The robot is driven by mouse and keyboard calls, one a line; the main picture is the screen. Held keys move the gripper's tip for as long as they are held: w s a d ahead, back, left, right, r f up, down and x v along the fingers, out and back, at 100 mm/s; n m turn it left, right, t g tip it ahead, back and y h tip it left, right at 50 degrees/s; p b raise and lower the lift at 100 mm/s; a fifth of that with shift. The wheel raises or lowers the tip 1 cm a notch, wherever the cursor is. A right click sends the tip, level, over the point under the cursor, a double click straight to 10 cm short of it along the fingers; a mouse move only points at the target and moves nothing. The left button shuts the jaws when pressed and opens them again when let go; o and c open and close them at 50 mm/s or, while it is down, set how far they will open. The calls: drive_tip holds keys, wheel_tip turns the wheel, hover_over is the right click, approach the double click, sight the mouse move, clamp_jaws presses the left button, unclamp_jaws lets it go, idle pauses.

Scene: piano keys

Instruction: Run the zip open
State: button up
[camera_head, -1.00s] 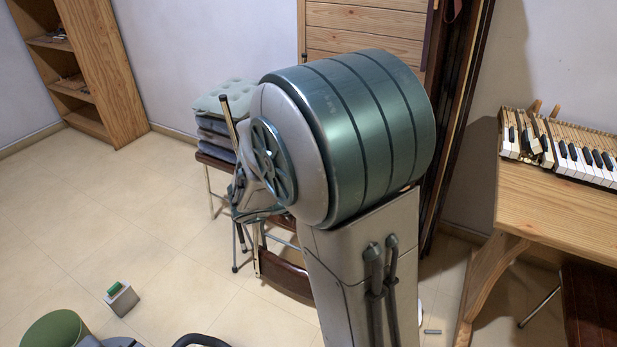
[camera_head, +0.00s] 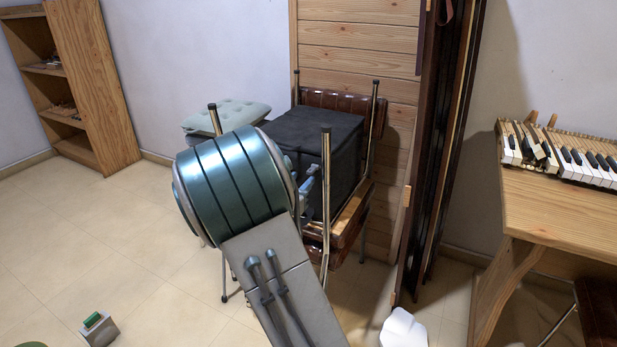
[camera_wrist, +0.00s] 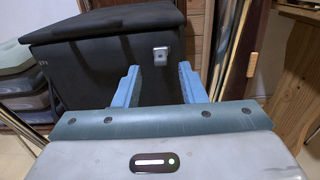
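A black, box-shaped case (camera_head: 318,130) stands among the legs of a brown chair in the head view. It also fills the upper left of the wrist view (camera_wrist: 100,65). A small metallic tab (camera_wrist: 160,56), possibly the zip's pull, is on the case's near face below the top edge. The zip's line cannot be made out clearly. My gripper (camera_wrist: 158,68) is open, its two blue fingers pointing toward the case with the tab showing between them. Nothing is held. In the head view my arm hides most of the gripper and part of the case.
The chair's metal legs (camera_head: 326,190) stand up around the case. Grey cushions (camera_head: 228,115) are stacked to the left. A wooden table (camera_head: 560,205) with piano keys (camera_head: 575,160) is at right. A small grey block with a green top (camera_head: 98,328) lies on the floor.

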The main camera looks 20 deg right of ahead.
sight(308, 172)
drive_tip(key=x, duration=0.5)
drive_tip(key=shift+b, duration=0.35)
clamp_jaws()
